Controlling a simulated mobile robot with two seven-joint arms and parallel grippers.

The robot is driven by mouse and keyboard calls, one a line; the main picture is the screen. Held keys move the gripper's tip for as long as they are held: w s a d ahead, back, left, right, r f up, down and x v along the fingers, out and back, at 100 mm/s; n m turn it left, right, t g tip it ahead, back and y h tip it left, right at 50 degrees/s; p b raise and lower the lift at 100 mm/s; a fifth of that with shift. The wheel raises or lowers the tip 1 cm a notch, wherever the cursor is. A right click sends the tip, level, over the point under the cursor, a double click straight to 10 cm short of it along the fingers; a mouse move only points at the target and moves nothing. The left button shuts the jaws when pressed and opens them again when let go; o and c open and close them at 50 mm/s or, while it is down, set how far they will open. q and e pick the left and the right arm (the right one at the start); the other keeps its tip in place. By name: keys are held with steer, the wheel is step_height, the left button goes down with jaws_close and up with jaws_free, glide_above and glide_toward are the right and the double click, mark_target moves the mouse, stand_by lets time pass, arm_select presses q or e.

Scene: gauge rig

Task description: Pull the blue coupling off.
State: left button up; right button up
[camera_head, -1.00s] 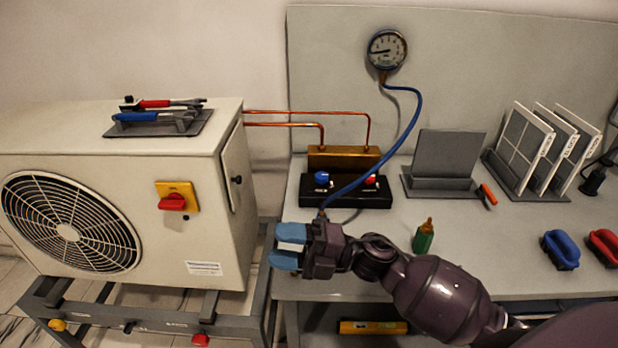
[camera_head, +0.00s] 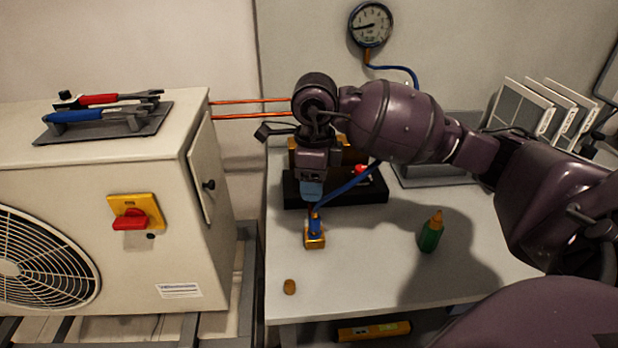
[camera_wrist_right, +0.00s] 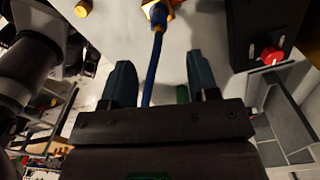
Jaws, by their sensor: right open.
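The blue coupling (camera_head: 315,222) is at the end of the blue hose, upright on a small brass fitting (camera_head: 314,242) on the bench. In the right wrist view the coupling (camera_wrist_right: 157,13) shows at the top edge, beyond the fingertips. My right gripper (camera_head: 312,192) points down just above and behind the coupling, with blue fingertips. The right wrist view shows its two fingers (camera_wrist_right: 161,68) apart, with the blue hose (camera_wrist_right: 153,70) running between them and not gripped. My left gripper is out of view.
A black valve block (camera_head: 370,193) with a red knob stands behind the gripper. A green bottle (camera_head: 430,233) is to the right. A small brass cap (camera_head: 289,286) lies near the front. The beige fan unit (camera_head: 150,185) stands left. The bench front is mostly clear.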

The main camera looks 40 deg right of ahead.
mark_target(314, 211)
step_height(314, 211, down, 10)
steer(key=shift+f+b, duration=0.1)
steer(key=shift+b, duration=0.6)
jaws_close()
